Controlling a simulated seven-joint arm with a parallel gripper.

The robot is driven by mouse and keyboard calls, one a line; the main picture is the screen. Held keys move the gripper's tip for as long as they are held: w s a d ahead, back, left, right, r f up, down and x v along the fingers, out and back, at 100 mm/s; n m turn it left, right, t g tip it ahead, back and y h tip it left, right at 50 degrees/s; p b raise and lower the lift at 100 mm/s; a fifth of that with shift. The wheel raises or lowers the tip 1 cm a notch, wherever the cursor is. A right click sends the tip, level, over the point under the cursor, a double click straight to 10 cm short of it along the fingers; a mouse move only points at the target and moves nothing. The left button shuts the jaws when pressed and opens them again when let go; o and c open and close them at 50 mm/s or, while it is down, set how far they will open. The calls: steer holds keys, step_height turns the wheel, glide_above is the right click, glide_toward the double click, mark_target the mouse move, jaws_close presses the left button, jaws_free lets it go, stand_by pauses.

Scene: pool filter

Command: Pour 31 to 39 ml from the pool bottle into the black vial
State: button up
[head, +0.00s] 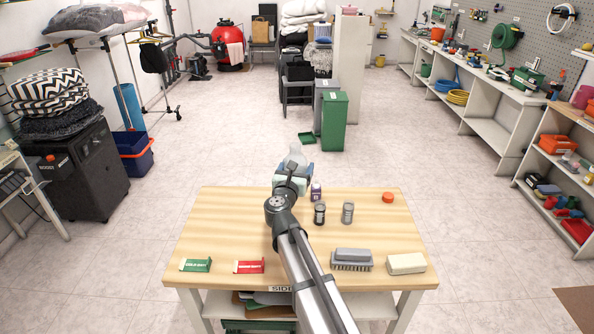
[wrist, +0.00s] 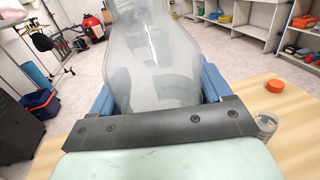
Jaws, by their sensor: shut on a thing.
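The pool bottle, pale and translucent, stands out above my gripper in the head view (head: 297,155) and fills the middle of the wrist view (wrist: 155,60). My gripper (head: 293,172) is shut on it; the blue fingers (wrist: 158,95) press its two sides. It is held at the far edge of the table, and its tilt and liquid level are hard to tell. The black vial (head: 319,214) stands upright on the table, right of and nearer than my gripper. A similar grey vial (head: 348,213) stands just right of it. My arm hides part of the table.
An orange cap (head: 387,197) lies at right. The table's left side (head: 215,220) is clear.

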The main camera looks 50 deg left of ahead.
steer(key=s+a+r, duration=0.4)
steer(key=shift+s, duration=0.15)
stand_by(0.4)
steer(key=shift+f, duration=0.1)
